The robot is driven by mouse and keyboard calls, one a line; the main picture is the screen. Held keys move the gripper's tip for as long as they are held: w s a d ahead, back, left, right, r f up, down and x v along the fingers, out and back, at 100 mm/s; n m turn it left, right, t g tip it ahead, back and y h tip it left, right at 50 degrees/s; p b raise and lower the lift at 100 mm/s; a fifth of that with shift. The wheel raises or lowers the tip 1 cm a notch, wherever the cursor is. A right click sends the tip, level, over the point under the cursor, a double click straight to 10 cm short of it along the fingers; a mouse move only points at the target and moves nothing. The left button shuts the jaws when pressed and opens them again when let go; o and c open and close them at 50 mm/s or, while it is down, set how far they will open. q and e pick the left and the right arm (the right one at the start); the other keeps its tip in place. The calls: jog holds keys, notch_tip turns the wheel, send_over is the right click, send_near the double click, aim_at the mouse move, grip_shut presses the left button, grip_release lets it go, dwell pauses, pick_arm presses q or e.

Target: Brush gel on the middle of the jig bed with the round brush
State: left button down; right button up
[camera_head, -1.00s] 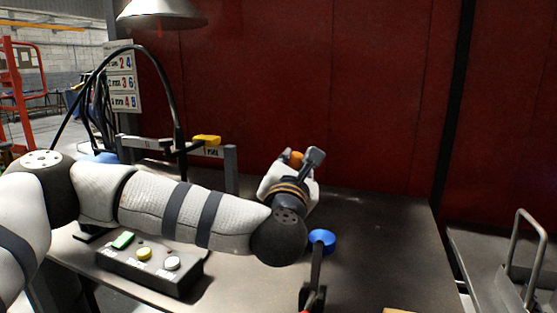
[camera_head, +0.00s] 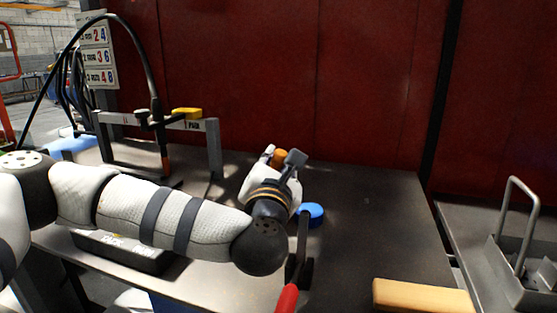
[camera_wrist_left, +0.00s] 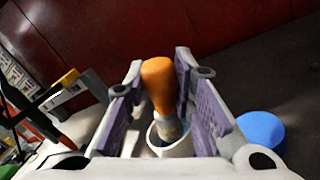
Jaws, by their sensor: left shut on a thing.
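My left gripper (camera_head: 280,160) is over the dark bench, beyond my forearm. In the left wrist view the left gripper (camera_wrist_left: 160,68) is shut on the round brush (camera_wrist_left: 158,78), which has an orange handle. The handle also shows at the fingertips in the head view (camera_head: 280,155). The brush's lower end is in or just over a white round cup (camera_wrist_left: 172,150) between the fingers. The bristles are hidden. I cannot make out the jig bed for certain, or any gel. My right gripper is out of view.
A blue disc (camera_head: 311,212) lies right of my gripper. A red-handled lever (camera_head: 288,298) stands in front, with a tan block (camera_head: 422,296) to its right. A metal frame with a yellow top piece (camera_head: 187,113) stands back left. The bench (camera_head: 370,220) is clear at right.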

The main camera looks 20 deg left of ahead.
pick_arm(q)
jog(key=shift+f, duration=0.35)
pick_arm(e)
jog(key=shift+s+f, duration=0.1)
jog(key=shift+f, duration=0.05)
pick_arm(q)
jog(key=shift+f, duration=0.55)
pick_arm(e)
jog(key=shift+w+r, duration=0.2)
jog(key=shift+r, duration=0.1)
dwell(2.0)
pick_arm(q)
jog(key=shift+r+p, duration=1.65)
jog(key=shift+r, duration=2.3)
jog(key=shift+f, duration=0.1)
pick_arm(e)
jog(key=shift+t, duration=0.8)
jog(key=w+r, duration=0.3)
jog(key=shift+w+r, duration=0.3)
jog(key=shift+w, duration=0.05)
